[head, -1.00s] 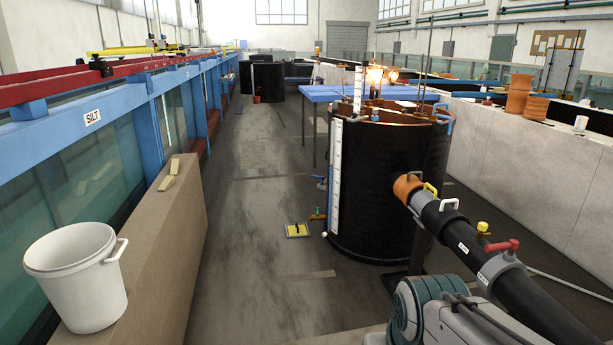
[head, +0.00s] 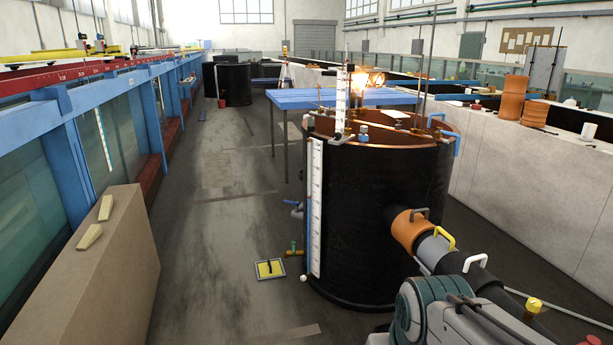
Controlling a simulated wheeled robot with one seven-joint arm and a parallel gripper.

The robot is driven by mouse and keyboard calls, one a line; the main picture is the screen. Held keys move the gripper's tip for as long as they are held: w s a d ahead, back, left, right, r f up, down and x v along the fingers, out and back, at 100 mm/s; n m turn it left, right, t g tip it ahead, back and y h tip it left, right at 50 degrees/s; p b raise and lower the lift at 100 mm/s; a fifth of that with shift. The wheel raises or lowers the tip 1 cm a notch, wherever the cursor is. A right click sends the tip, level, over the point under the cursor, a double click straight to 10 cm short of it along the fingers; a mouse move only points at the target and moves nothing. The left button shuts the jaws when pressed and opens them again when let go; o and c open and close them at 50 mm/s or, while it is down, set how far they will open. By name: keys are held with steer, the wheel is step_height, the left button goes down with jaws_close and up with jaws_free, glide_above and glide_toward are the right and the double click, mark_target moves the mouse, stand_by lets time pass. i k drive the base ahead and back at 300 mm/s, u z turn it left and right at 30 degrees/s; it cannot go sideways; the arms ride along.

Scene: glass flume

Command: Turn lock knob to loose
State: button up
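I cannot make out a lock knob for certain. A large black round tank (head: 375,220) with a copper-coloured rim stands right of centre. An upright white scale (head: 341,105) stands at its rim, with small brass fittings (head: 362,131) nearby that are too small to tell apart. A longer white scale strip (head: 317,205) runs down the tank's side. Part of my arm shows at the bottom right and hides some of the pipe. My gripper is not in view.
A black pipe with an orange collar (head: 408,232) and a yellow handle (head: 444,238) juts from the tank toward me. A blue table (head: 345,97) stands behind.

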mark_target(336, 136)
steer(key=i, duration=2.75)
steer(key=u, duration=0.4)
